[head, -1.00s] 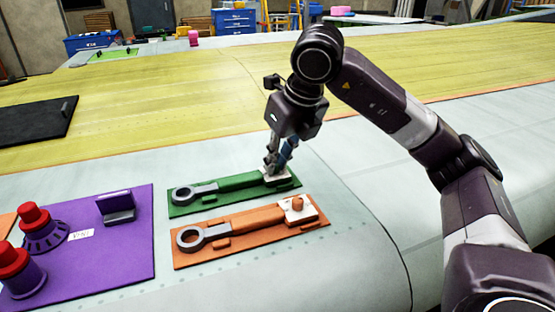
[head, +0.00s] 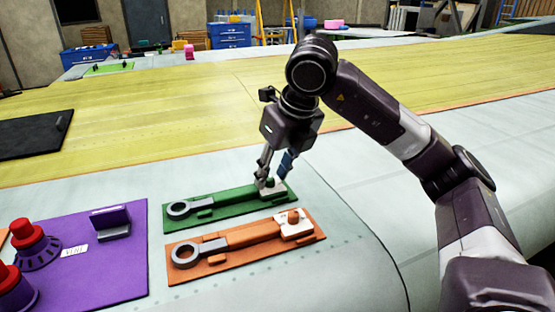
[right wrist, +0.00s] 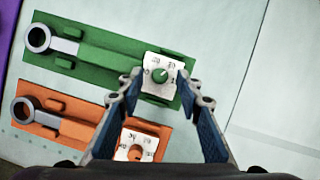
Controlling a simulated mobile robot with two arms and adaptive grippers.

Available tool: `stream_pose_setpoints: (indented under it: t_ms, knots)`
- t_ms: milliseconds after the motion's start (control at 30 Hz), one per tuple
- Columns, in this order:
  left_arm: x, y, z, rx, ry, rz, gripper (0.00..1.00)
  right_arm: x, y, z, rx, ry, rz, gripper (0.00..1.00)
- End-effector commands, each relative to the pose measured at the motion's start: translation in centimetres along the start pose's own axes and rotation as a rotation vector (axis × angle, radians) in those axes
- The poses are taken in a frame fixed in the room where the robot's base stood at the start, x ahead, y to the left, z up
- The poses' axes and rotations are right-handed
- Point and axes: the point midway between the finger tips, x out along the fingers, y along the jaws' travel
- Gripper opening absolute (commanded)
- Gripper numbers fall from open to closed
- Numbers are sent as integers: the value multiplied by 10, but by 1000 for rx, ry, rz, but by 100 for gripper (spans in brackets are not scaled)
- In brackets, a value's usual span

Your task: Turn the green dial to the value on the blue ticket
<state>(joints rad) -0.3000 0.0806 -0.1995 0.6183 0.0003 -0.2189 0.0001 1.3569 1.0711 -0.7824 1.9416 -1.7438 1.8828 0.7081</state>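The green dial (right wrist: 159,75) is a small round knob on a white plate with printed marks, at the right end of the green board (head: 225,207). In the head view the dial (head: 270,182) is partly hidden by my right gripper (head: 273,178). In the right wrist view the two fingertips of my right gripper (right wrist: 158,82) are apart, one on each side of the dial. I cannot tell whether they touch it. No blue ticket can be made out in these frames. My left gripper is not in view.
An orange board (head: 240,247) with a similar orange dial (head: 293,216) lies close in front of the green one. A purple board (head: 110,265) with red-topped knobs and a white label is at the left. The pale wing surface to the right is clear.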

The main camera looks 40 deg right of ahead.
Motion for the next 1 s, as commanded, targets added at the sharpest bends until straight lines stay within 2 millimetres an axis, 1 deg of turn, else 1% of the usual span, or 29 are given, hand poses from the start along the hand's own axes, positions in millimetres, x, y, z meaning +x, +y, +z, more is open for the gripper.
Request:
stream_pose_setpoints:
  t_ms: [167,233,400,500,733,1000]
  knots:
    - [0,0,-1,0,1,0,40,-32,1,2,0,-7,2,33]
    - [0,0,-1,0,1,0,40,-48,1,2,0,-7,1,33]
    - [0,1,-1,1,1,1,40,-74,0,1,0,-5,-2,33]
    - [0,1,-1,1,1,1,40,-86,-1,1,1,-6,-2,33]
    - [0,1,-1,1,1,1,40,-107,0,1,0,-4,-1,33]
    - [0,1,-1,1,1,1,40,-115,0,0,1,-1,0,33]
